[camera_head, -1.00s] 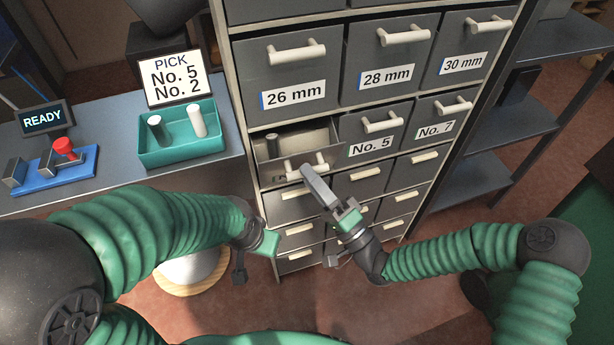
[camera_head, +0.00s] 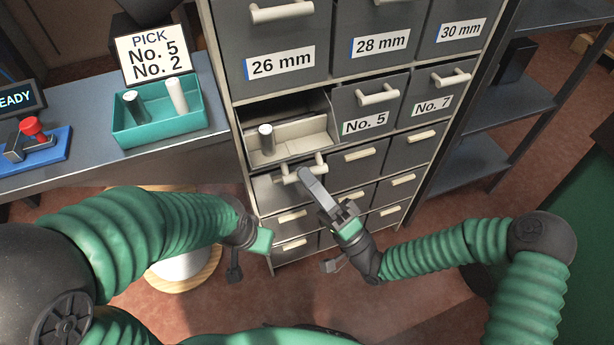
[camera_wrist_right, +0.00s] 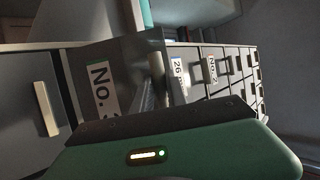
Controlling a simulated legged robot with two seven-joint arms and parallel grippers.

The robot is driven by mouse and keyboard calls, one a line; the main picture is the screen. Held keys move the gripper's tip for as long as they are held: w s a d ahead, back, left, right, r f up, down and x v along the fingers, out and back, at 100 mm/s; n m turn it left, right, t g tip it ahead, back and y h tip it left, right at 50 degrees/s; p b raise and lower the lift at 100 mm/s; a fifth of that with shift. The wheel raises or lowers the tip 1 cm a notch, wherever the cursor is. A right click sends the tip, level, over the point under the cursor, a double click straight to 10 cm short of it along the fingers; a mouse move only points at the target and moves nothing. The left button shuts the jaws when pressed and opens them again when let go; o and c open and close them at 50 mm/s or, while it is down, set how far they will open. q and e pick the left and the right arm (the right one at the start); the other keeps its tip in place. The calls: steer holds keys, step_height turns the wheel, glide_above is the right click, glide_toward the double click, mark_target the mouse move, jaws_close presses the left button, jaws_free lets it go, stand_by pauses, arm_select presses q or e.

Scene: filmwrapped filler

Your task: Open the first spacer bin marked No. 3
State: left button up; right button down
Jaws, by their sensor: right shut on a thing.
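The No. 3 bin (camera_head: 305,133) is a grey drawer below the 26 mm drawer, pulled well out of the cabinet. A grey cylinder (camera_head: 267,138) stands inside it, left of a pale divider. In the head view its label is out of sight; in the right wrist view the label "No. 3" (camera_wrist_right: 101,88) shows, its digit partly cut off. My right gripper (camera_head: 304,173) is shut on the bin's cream handle (camera_head: 319,164). My left gripper (camera_head: 250,250) hangs empty in front of the cabinet's lower left; its jaw gap is unclear.
Closed drawers No. 5 (camera_head: 369,105) and No. 7 (camera_head: 435,90) sit to the right. A teal tray (camera_head: 160,132) with a grey and a white cylinder stands on the left bench, before a sign (camera_head: 153,54) reading "PICK No. 5 No. 2". A stool (camera_head: 185,270) stands below.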

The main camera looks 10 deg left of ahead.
steer(key=shift+w+d+f, duration=0.1)
steer(key=shift+w+f, duration=0.05)
steer(key=c, duration=1.5)
jaws_free()
steer(key=shift+c, duration=0.2)
steer(key=shift+o, duration=1.1)
steer(key=shift+w, duration=0.15)
steer(key=shift+s, duration=0.2)
steer(key=p+v, duration=0.1)
steer(key=v, duration=1.5)
steer(key=shift+d+f, duration=0.2)
steer(key=shift+f, duration=0.15)
